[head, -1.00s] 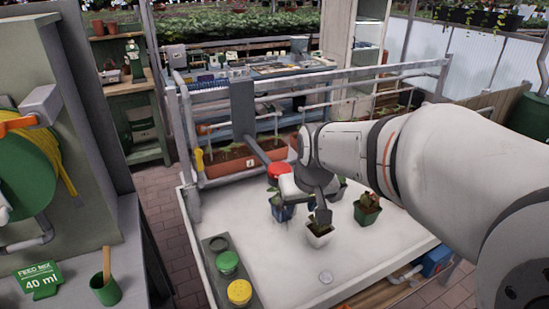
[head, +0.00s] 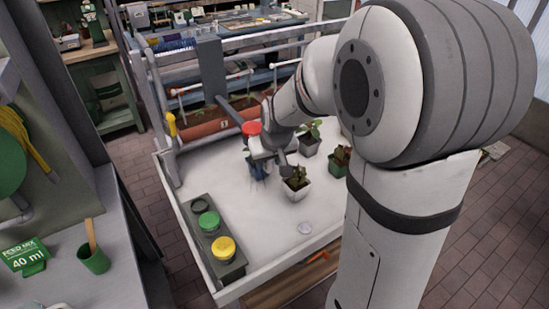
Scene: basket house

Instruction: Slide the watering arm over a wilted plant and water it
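The watering arm (head: 211,75) is a grey upright plate on the back rail with a bar slanting forward over the white table. A red cap (head: 251,128) sits at its front end, above a blue pot (head: 258,170) that is partly hidden. My gripper (head: 272,152) is at this end, just below and right of the red cap; its fingers are too small and overlapped to read. A white pot (head: 297,189) with a brownish-green plant stands just in front of it. A dark pot (head: 309,146) and a green pot (head: 339,165) stand to the right. I cannot tell which plant is wilted.
A grey holder with a green-lidded jar (head: 209,221) and a yellow-lidded jar (head: 223,248) stands at the table's left edge. A long orange planter (head: 205,125) lies behind the rail. The table's front middle is clear.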

